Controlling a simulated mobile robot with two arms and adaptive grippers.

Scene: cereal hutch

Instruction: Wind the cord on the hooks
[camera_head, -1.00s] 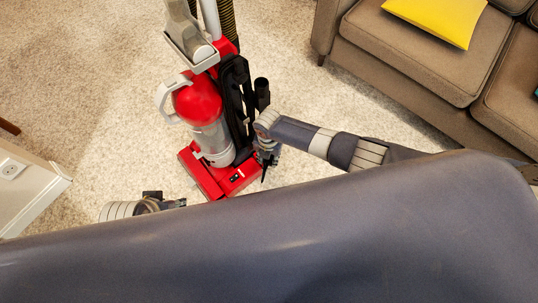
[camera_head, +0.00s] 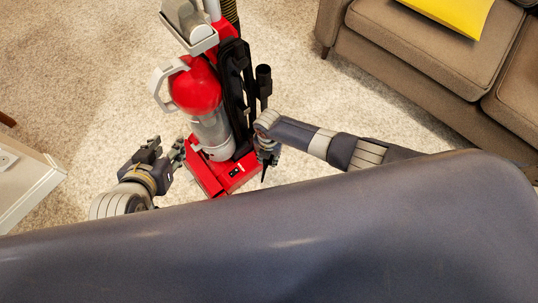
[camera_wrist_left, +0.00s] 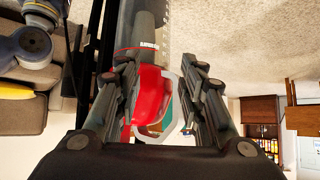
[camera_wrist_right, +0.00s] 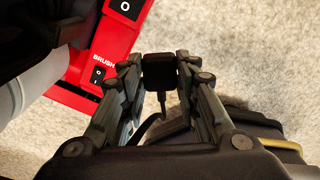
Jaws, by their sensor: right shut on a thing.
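A red and grey upright vacuum cleaner (camera_head: 197,90) stands on the carpet. My right gripper (camera_head: 268,152) is just right of its red base. In the right wrist view my right gripper (camera_wrist_right: 160,84) is shut on a black block (camera_wrist_right: 159,70), which looks like the cord's plug end. A thin black cord (camera_wrist_right: 146,128) shows below it. My left gripper (camera_head: 180,150) is left of the vacuum, near its base. In the left wrist view my left gripper (camera_wrist_left: 163,72) is open and empty, with the red body (camera_wrist_left: 150,95) and pale handle (camera_wrist_left: 170,105) beyond its fingers. I cannot make out the hooks.
A brown sofa (camera_head: 400,65) with a yellow cushion (camera_head: 455,12) stands at upper right. A white wall corner with a socket (camera_head: 6,158) is at the left. A black tube (camera_head: 263,85) stands along the vacuum's right side. Open carpet lies around the vacuum.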

